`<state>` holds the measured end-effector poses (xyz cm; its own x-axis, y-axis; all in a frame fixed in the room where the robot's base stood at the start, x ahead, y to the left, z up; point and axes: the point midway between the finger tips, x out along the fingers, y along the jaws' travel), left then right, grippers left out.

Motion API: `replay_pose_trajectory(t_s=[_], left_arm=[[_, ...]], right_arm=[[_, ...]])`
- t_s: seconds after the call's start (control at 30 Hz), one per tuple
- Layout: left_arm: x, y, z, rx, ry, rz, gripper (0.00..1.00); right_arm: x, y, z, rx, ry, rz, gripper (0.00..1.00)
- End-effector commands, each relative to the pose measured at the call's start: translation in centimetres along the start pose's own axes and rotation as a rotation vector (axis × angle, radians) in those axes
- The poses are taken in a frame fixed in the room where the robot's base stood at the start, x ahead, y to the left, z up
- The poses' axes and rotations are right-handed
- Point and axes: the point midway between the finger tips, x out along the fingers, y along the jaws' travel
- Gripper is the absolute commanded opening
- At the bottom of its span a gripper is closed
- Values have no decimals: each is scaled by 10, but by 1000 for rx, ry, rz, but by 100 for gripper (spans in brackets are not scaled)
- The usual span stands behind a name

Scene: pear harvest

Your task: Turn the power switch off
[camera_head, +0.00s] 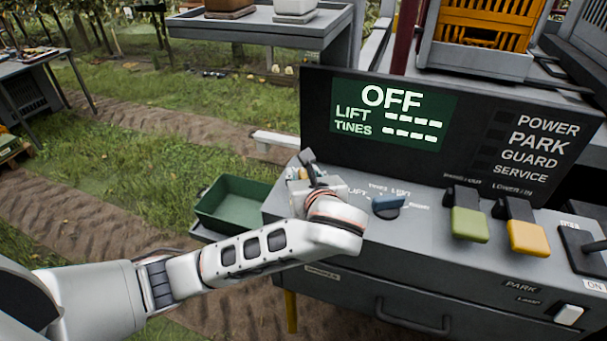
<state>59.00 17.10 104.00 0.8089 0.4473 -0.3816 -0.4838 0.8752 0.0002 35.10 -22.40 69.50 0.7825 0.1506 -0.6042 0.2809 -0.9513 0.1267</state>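The grey control console (370,255) stands at the right, with a dark display panel (320,150) that reads OFF above LIFT and TINES. The POWER, PARK, GUARD and SERVICE lamps look dark. My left gripper (305,172) is at the left end of the console top; its wrist hides most of it, so I cannot tell whether the fingers are open or what they touch. No control labelled as the power switch is readable; one may be hidden behind the gripper. My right gripper is out of view.
A blue knob (388,206), a green lever (468,223) and a yellow lever (527,237) sit on the console top. A white switch (568,314) is low on the front, near an ON label. A green bin (235,203) stands left of the console.

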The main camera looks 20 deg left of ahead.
Motion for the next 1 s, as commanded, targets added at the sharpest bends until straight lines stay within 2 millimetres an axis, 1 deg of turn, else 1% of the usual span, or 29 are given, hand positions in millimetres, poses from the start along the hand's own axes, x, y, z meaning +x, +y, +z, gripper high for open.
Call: replay_pose_trajectory(t_s=[0.07,0.17,0.27,0.5,0.6,0.7,0.83,1.0], left_arm=[[-2,0,0,0,1,-1,31],[-11,-2,-1,-1,2,-5,31],[-27,-2,-2,-1,5,-6,31],[-76,-2,-1,-3,4,-5,31],[-93,-1,-1,-3,5,-3,31],[-107,-1,-1,0,3,-3,31],[-117,0,0,-1,0,-1,31],[-120,0,0,0,1,0,31]], right_arm=[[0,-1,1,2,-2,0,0],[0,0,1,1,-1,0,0],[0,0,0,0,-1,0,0],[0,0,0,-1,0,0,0],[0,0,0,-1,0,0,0],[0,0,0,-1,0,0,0],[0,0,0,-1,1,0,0],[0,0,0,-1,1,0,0]])
